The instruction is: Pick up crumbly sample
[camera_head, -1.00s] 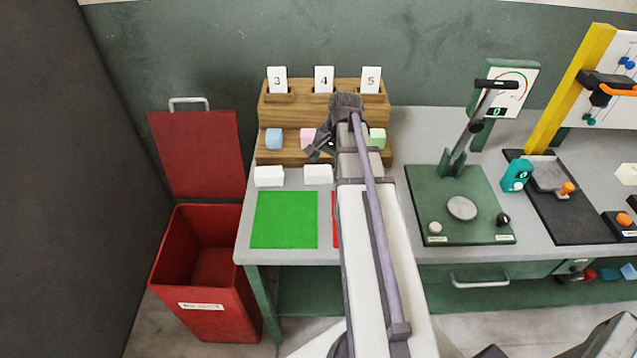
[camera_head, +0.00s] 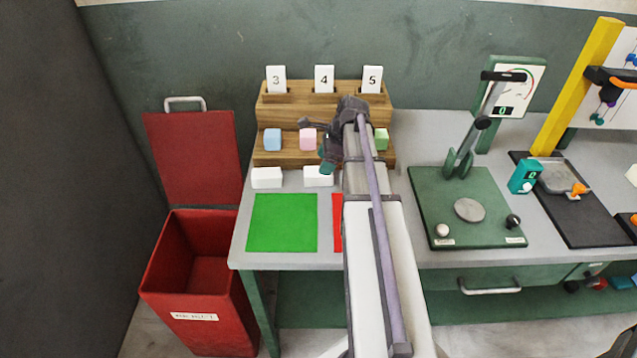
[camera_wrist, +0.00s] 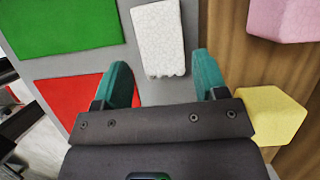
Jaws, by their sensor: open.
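The task's sample is not labelled; a white block with a fine cracked, grainy surface (camera_wrist: 158,40) lies on the grey bench in the wrist view, just beyond my fingertips. It seems to be the right one of two white blocks (camera_head: 318,178) in the head view, partly beside my gripper. In the head view my gripper (camera_head: 326,158) is over the right white block's back edge, in front of the wooden rack.
The wooden rack (camera_head: 283,112) holds blue (camera_head: 272,139), pink (camera_head: 308,138) and green (camera_head: 381,139) blocks; a yellow block (camera_wrist: 271,114) shows in the wrist view. Green (camera_head: 282,222) and red (camera_head: 337,222) pads lie in front. A red bin (camera_head: 195,300) stands left, a green press (camera_head: 465,215) right.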

